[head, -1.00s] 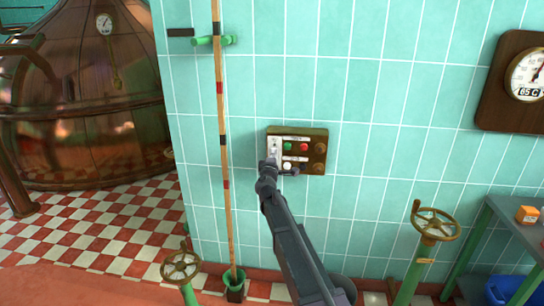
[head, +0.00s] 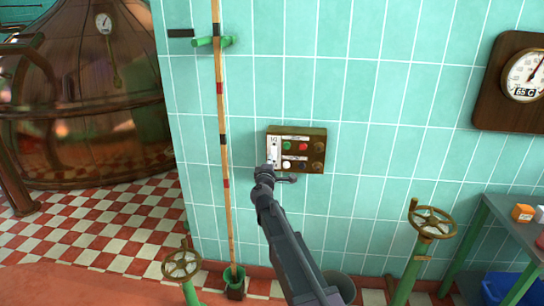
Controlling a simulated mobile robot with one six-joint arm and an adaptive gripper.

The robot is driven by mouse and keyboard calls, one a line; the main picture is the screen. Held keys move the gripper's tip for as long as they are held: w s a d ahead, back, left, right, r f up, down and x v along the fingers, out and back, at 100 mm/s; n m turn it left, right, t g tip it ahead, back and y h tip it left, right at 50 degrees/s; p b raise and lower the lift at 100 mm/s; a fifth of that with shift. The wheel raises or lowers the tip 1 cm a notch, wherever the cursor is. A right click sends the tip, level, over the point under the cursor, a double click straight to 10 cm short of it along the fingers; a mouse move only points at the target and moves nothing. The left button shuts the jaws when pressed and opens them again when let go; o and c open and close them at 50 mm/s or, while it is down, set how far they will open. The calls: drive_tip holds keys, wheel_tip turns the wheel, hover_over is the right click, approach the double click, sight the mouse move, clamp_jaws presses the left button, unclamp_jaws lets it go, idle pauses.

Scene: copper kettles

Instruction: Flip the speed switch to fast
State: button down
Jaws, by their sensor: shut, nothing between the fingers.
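A brown control panel (head: 312,133) is mounted on the teal tiled wall. A white switch plate (head: 273,146) with small dark marks is on its left side. The lettering is too small to read, and I cannot tell the switch lever's position. My gripper (head: 269,166) is shut and empty, at the lower left of the panel by the bottom of the plate. It hides that lower part. I cannot tell whether it touches the switch. A green button (head: 287,145), a red button (head: 303,146) and a white button (head: 287,165) are to the right of the plate.
A wooden pole (head: 223,120) stands left of the panel. Green valve stands with a left handwheel (head: 181,264) and a right handwheel (head: 433,222) are below. A table (head: 497,214) is at right, and a copper kettle (head: 80,90) at far left.

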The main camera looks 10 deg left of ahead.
drive_tip(key=s+r, duration=0.1)
drive_tip(key=s, duration=0.5)
drive_tip(key=shift+s+p, duration=0.35)
drive_tip(key=s+d+f+m+g+h, duration=0.2)
drive_tip(key=s+d+f+m+g, duration=0.15)
drive_tip(key=d, duration=0.45)
drive_tip(key=s+d+f+m+g+h, duration=0.3)
drive_tip(key=d+f+m, duration=0.15)
drive_tip(key=d, duration=0.45)
drive_tip(key=s+d+f+m+g+h, duration=0.25)
drive_tip(key=d+f+m+g, duration=0.2)
drive_tip(key=d, duration=0.35)
drive_tip(key=s+d+f+m+g+y, duration=0.1)
drive_tip(key=s+f+m+g+y, duration=0.25)
drive_tip(key=s, duration=0.65)
drive_tip(key=s+d+f+m+g+y, duration=0.15)
drive_tip(key=s+f+g+y, duration=0.3)
drive_tip(key=s, duration=0.55)
wheel_tip(320, 180, up, 20)
drive_tip(key=p, duration=2)
drive_tip(key=shift+s+a+f+g, duration=0.15)
drive_tip(key=shift+s+a+g, duration=0.1)
drive_tip(key=shift+s+g, duration=0.1)
